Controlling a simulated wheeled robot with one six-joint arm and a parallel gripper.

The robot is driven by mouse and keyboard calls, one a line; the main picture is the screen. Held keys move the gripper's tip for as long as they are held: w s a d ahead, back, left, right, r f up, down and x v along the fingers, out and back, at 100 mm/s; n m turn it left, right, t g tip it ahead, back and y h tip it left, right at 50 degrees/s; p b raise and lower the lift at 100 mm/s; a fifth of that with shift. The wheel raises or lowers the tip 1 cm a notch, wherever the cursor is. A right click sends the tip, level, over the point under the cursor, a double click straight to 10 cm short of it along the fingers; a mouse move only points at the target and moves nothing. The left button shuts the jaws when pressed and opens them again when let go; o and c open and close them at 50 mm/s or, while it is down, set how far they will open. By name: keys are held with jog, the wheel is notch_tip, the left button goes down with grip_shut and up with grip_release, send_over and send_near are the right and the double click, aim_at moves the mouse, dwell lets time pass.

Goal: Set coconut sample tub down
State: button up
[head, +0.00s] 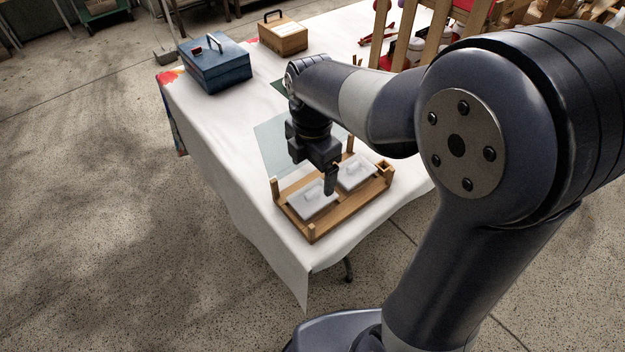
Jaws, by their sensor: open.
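Two pale, white-lidded tubs sit side by side in a wooden tray (347,213) with corner posts, near the front end of the table. One is the left tub (308,201), the other the right tub (358,173). No label is readable, so I cannot tell which one is the coconut sample tub. My gripper (330,184) points down over the tray, between the two tubs and close to their lids. It is open, with no tub seen lifted in it. Its fingers partly overlap the tubs in this view, and whether they touch one is unclear.
The tray stands on a white-clothed table (215,125), close to its edge. A pale bluish sheet (272,147) lies behind the tray. A blue toolbox (215,68) and a wooden box with a handle (283,36) stand farther back. A wooden rack (408,35) is at the back right.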

notch_tip(320, 180, up, 4)
jog(key=shift+r, duration=0.1)
dwell(1.2)
